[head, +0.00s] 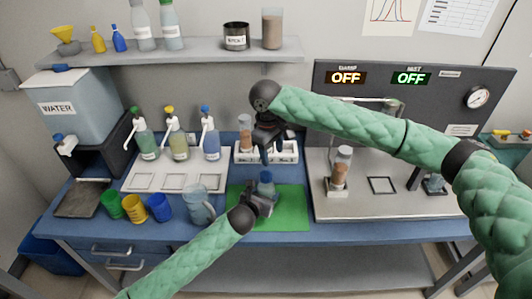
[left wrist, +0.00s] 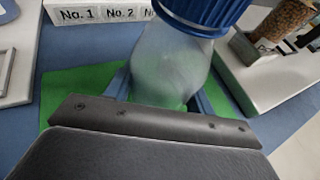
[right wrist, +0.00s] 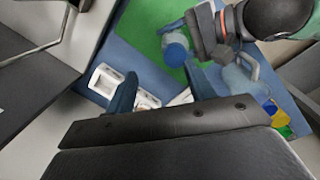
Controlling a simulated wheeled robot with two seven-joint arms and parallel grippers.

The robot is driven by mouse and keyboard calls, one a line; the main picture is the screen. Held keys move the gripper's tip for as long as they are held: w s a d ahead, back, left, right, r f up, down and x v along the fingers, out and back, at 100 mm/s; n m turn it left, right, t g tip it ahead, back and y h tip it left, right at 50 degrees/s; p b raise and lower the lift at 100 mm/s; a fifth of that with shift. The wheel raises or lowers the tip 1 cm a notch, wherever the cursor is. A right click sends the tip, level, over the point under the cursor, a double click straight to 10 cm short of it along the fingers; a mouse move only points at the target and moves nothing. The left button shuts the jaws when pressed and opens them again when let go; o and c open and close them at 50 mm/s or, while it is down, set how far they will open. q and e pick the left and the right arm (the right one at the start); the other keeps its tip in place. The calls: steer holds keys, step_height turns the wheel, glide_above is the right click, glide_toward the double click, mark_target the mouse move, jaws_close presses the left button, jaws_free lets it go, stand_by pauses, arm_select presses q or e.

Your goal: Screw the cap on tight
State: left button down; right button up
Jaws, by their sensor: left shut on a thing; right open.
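A clear bottle (left wrist: 172,65) with a blue cap (left wrist: 205,14) stands over the green mat (head: 292,212). The cap sits on the bottle's mouth; I cannot tell how tight it is. In the head view the bottle (head: 265,188) is small, and my left gripper (head: 262,199) is shut on its body from the front left. My right gripper (head: 264,154) is open and empty, above and behind the bottle, fingers pointing down. In the right wrist view the blue cap (right wrist: 175,54) lies beyond the open fingers (right wrist: 160,92), apart from them.
A white numbered rack (head: 284,152) with a tube of brown grains stands behind the mat. A clear jug (head: 199,206) and coloured cups (head: 134,207) are left of it. The machine (head: 418,110) with OFF displays, and another grain tube (head: 341,168), stand at right.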

mark_target(266, 174)
arm_select(q)
steer(key=shift+f, duration=0.1)
arm_select(e)
steer(key=n, duration=0.4)
steer(key=shift+s+a+f, duration=0.1)
steer(key=shift+s+a, duration=0.1)
steer(key=shift+a, duration=0.15)
steer(key=n, duration=0.4)
steer(key=shift+s+a+n+y, duration=0.1)
steer(key=shift+a+n+y, duration=0.2)
steer(key=n, duration=0.4)
steer(key=shift+a, duration=0.2)
steer(key=n, duration=0.4)
steer(key=shift+f, duration=0.1)
steer(key=shift+f, duration=3.9)
steer(key=c, duration=1)
